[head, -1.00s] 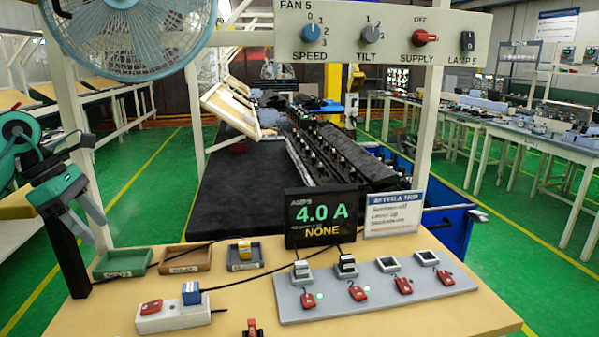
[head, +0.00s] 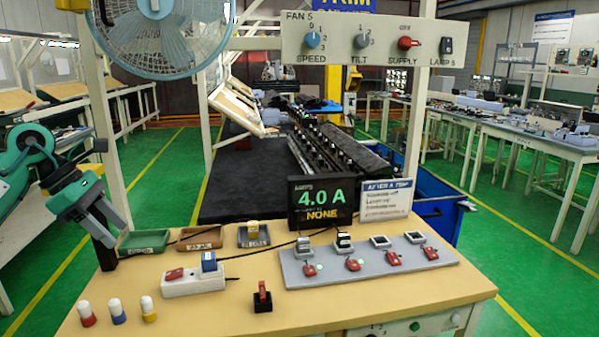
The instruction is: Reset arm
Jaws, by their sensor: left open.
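My left gripper (head: 108,222) hangs at the left, open and empty, beside the workbench (head: 400,305) and left of the green tray. It touches nothing that I can make out. My right gripper is out of view. On the bench, a small black box with a red lever (head: 262,292) stands near the front middle, its lever upright. A grey plate (head: 300,276) carries several square sockets and red rockers; two left sockets hold plugs. A display (head: 321,204) reads 4.0 A and NONE. A sign (head: 387,200) headed "AFTER A TRIP" stands beside it.
A white power strip (head: 195,285) holds a blue plug (head: 209,262). Green (head: 144,242), brown and grey trays line the back left. Three colour-based capped pieces (head: 117,311) stand front left. A fan (head: 155,35) and control panel (head: 365,40) hang above. The bench's front right is clear.

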